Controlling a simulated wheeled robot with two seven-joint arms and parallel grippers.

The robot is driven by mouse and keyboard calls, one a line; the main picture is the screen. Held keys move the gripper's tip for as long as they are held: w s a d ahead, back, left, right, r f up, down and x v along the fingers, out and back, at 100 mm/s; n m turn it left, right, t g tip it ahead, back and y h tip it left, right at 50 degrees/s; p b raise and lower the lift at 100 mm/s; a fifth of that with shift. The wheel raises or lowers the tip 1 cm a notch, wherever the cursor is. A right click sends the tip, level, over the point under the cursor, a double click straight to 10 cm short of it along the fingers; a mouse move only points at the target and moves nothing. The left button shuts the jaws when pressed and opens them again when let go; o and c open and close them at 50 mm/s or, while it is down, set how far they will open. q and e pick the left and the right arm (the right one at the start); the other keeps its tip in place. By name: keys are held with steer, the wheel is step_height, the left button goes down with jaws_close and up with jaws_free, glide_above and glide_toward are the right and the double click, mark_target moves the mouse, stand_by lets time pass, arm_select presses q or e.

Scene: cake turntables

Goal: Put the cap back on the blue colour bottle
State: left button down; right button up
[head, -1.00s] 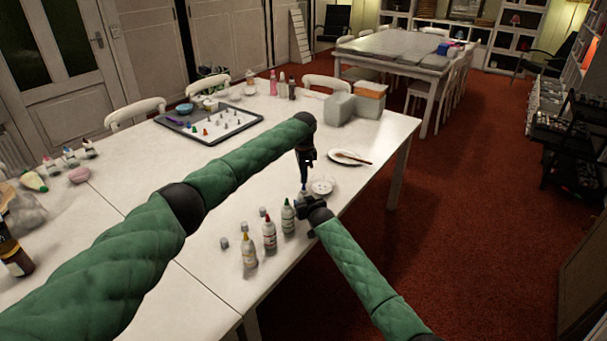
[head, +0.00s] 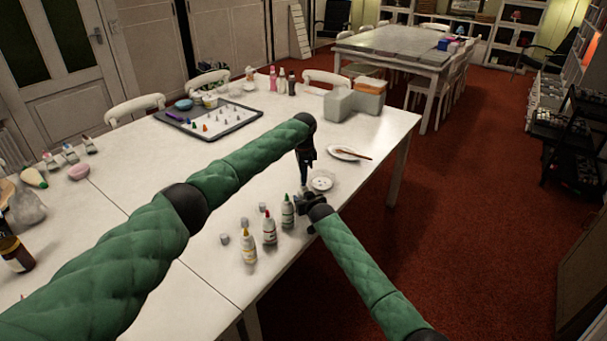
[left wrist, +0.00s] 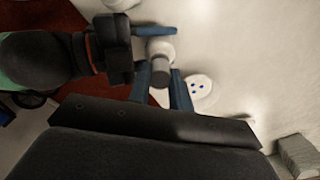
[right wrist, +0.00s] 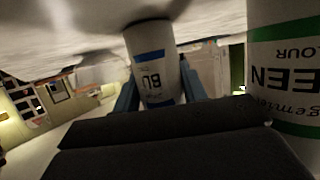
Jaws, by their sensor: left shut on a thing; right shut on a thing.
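My right gripper (right wrist: 160,95) is shut on the blue colour bottle (right wrist: 152,60), a white bottle with a blue-banded label; it also shows from above in the left wrist view (left wrist: 160,47). My left gripper (left wrist: 162,88) is shut on a grey cap (left wrist: 160,74), which overlaps the bottle's top in that view. I cannot tell whether the cap is seated or just above it. In the head view my left gripper (head: 304,182) points down from above, and my right gripper (head: 310,203) is low at the table's edge. The bottle is mostly hidden there.
Green-tipped (head: 287,212), red-tipped (head: 269,230) and yellow-tipped (head: 248,248) bottles stand left of my right gripper, with grey caps (head: 224,239) beside them. The green bottle (right wrist: 288,70) is very close in the right wrist view. A small dish with blue dots (left wrist: 200,92) lies nearby.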

arm_select(q)
steer(key=shift+f, duration=0.55)
steer(key=m, duration=1.1)
steer(key=shift+w, duration=0.1)
steer(key=m, duration=0.5)
steer(key=shift+m, duration=0.4)
steer(key=m, duration=0.6)
steer(key=shift+a, duration=0.1)
steer(key=c, duration=1.3)
jaws_free()
